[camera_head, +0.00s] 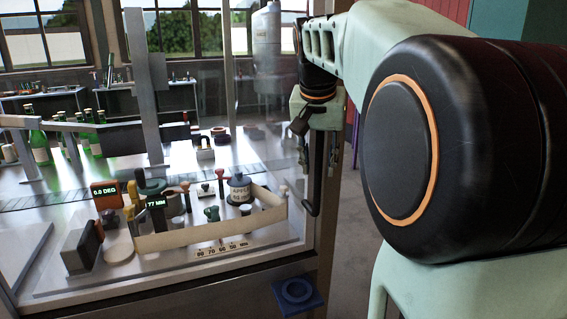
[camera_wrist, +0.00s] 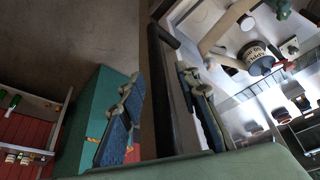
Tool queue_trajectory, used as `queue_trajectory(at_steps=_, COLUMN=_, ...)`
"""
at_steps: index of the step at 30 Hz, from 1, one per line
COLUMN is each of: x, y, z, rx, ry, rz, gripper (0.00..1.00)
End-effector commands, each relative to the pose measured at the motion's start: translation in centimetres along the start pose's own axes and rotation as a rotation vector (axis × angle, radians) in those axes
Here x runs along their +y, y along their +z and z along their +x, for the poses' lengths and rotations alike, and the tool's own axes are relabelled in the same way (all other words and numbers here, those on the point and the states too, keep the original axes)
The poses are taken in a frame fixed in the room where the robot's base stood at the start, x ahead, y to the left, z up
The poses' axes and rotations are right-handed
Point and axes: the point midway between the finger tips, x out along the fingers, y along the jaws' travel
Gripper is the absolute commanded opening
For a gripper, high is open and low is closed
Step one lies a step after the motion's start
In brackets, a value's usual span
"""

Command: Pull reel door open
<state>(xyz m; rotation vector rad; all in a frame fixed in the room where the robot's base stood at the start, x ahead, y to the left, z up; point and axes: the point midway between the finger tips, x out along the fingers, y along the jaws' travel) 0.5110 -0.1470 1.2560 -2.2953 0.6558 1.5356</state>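The reel door seems to be the clear panel at the right side of the machine enclosure, with a dark metal edge post (camera_head: 325,225). It looks closed. Its dark vertical bar handle (camera_head: 313,200) runs down beside that post. My gripper (camera_head: 320,160) is at the upper part of the handle, pointing down. In the wrist view the handle (camera_wrist: 163,110) passes between the two fingers of my gripper (camera_wrist: 160,78). The fingers are apart, with a gap showing on the left; contact on the right cannot be told.
A blue square piece with a ring (camera_head: 297,291) sits low outside. Floor right of the post looks clear.

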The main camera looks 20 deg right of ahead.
Motion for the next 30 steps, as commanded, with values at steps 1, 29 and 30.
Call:
queue_trajectory(at_steps=1, x=0.01, y=0.0, z=0.02, rx=0.0, ry=0.0, rz=0.0, gripper=0.3)
queue_trajectory(at_steps=29, x=-0.4, y=0.22, z=-0.19, rx=0.001, ry=-0.001, rz=-0.001, gripper=0.0)
queue_trajectory(at_steps=30, x=-0.64, y=0.35, z=-0.26, rx=0.001, ry=-0.001, rz=-0.002, gripper=0.0)
